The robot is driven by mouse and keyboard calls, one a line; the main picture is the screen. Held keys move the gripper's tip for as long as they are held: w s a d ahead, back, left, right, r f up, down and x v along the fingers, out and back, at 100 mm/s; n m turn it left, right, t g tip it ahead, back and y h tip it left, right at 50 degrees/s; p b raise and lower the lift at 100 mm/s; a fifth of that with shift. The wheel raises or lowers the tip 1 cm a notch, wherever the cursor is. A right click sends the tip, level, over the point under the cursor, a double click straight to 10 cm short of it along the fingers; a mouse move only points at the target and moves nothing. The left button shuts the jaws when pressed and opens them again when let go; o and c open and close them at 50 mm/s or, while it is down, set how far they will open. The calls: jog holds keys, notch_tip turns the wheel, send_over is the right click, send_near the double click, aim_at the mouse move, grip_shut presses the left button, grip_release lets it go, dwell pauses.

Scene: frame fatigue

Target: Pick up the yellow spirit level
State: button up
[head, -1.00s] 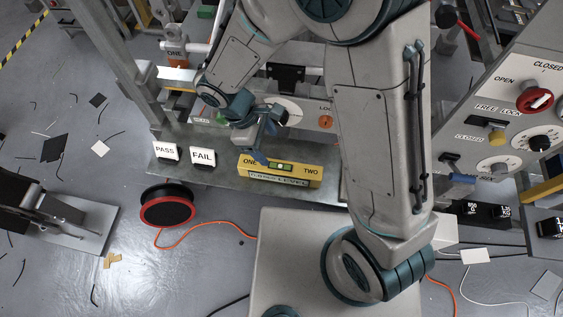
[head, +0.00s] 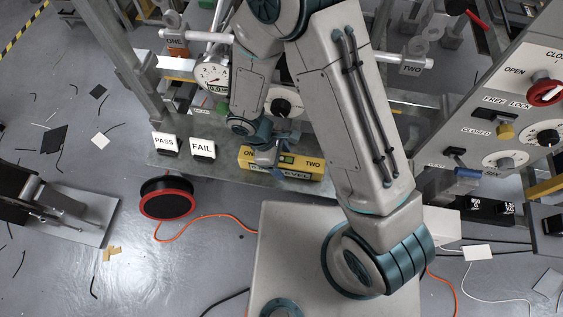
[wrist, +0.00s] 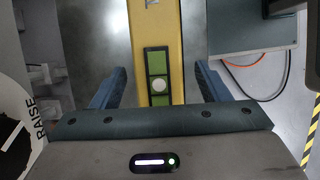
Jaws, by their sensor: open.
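The yellow spirit level (head: 312,164) lies on the front edge of the grey metal bench (head: 225,174), marked ONE and TWO at its ends. In the wrist view the yellow level (wrist: 168,28) runs away from me, with its green vial (wrist: 157,72) near the jaws. My gripper (head: 270,158) is over the middle of the level and hides part of its top and label. In the wrist view my gripper (wrist: 158,82) is open, with one blue finger on each side of the level. A gap shows between each finger and the level. I cannot tell how deep the fingers reach.
PASS (head: 165,143) and FAIL (head: 202,148) signs stand on the bench left of the level. A dial gauge (head: 212,75) is behind them. A control panel (head: 510,110) with knobs is at right. A red-rimmed reel (head: 167,198) with orange cable lies on the floor.

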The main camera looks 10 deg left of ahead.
jog(key=shift+x, duration=1)
jog(key=shift+c, duration=0.3)
jog(key=c, duration=1.1)
jog(key=shift+c, duration=0.2)
jog(key=shift+r, duration=0.1)
